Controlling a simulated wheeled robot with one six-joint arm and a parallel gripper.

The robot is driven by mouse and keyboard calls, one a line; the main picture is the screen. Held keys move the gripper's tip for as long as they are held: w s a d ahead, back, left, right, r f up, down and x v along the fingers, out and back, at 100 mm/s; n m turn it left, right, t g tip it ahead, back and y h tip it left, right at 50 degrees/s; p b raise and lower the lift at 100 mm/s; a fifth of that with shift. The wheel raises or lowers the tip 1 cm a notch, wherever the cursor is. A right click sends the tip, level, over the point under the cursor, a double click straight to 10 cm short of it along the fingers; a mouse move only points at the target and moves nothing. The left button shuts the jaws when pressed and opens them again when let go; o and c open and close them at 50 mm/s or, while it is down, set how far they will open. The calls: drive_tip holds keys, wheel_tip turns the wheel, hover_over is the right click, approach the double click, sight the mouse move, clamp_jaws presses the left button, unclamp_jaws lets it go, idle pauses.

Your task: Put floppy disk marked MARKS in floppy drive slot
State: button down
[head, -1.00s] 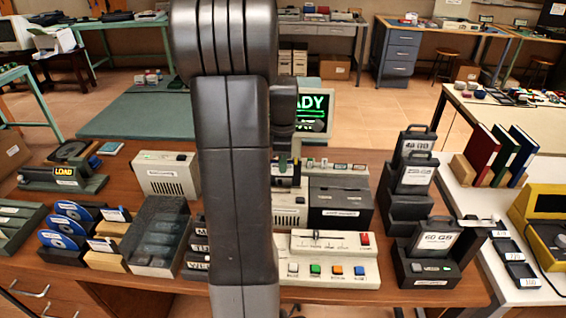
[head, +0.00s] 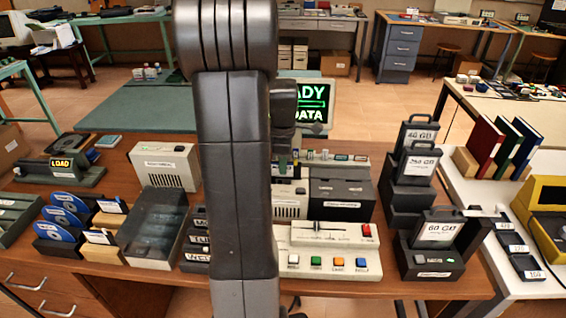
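My arm stands upright across the middle of the view. My gripper (head: 285,162) hangs just right of it, partly hidden, above the beige vented unit; its fingers are too small and dark to judge. Several dark labelled pieces (head: 197,240) stand in a row left of my arm, partly covered by it; their labels cannot be read in full. I cannot pick out the disk marked MARKS. A beige vented unit (head: 290,195) and a dark box (head: 341,192) stand right of my arm; I cannot tell which unit has the floppy slot.
A button panel (head: 330,262) lies at the front of the wooden table. Dark drive docks (head: 432,262) stand at the right, a smoky clear case (head: 155,228) and another beige box (head: 163,166) at the left. A green-lit monitor (head: 312,98) stands behind.

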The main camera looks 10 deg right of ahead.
drive_tip(key=shift+f+b, duration=0.85)
drive_tip(key=shift+f, duration=0.7)
drive_tip(key=c, duration=1.6)
unclamp_jaws()
wheel_tip(320, 180, up, 8)
drive_tip(key=p, duration=0.6)
drive_tip(key=shift+r+p, duration=0.1)
drive_tip(key=shift+p, duration=0.2)
